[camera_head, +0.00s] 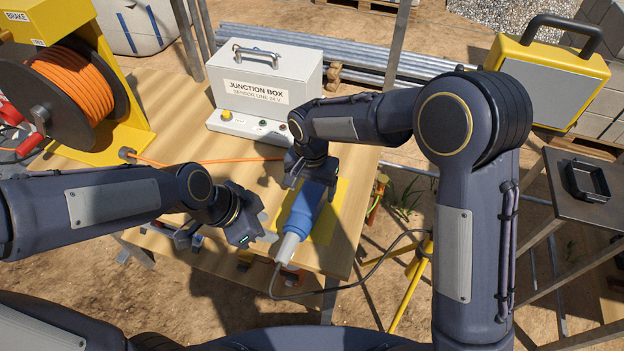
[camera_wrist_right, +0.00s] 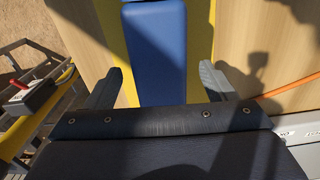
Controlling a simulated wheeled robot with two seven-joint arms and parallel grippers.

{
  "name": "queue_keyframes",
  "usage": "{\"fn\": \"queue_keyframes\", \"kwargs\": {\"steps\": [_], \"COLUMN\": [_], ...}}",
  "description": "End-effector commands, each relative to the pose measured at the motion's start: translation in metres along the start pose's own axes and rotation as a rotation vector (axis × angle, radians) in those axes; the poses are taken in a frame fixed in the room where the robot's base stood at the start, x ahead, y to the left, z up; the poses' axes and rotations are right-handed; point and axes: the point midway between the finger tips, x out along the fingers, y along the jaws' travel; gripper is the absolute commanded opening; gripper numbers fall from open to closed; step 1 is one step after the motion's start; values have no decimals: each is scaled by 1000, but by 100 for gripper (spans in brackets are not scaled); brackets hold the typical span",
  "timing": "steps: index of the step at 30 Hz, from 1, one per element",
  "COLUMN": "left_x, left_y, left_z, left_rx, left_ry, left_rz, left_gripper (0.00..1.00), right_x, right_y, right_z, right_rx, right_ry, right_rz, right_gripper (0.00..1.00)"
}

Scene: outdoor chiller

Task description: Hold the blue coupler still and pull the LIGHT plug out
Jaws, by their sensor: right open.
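The blue coupler (camera_head: 304,211) lies on a yellow patch on the wooden table. A pale grey-white plug (camera_head: 287,248) sits in its near end, with a grey cable running off to the right. My right gripper (camera_head: 312,186) is open above the coupler's far end. In the right wrist view the coupler (camera_wrist_right: 155,48) shows between the spread fingers (camera_wrist_right: 159,78), with gaps on both sides. My left gripper (camera_head: 265,227) is left of the coupler and plug, its fingertips apart and empty. The coupler's far end is hidden by my right gripper.
The junction box (camera_head: 265,85) stands behind the coupler. A cable reel (camera_head: 70,85) with orange cable is at the left. A yellow work light (camera_head: 552,75) and a side stand with a black tray (camera_head: 588,180) are at the right. The table's front edge lies near the plug.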

Motion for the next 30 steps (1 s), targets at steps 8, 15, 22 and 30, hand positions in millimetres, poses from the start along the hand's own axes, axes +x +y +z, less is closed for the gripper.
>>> {"fn": "queue_keyframes", "kwargs": {"steps": [8,15,22,30], "left_x": [0,0,0,0], "left_y": [0,0,0,0], "left_z": [0,0,0,0], "left_rx": [0,0,0,0], "left_ry": [0,0,0,0], "left_rz": [0,0,0,0], "left_gripper": [36,36,36,36], "right_x": [41,52,52,51], "right_y": [1,0,0,0], "right_z": [0,0,0,0], "right_rx": [0,0,0,0], "right_ry": [-3,-1,-1,-1], "right_rz": [2,-1,-1,-1], "right_gripper": [78,78,74,39]}}
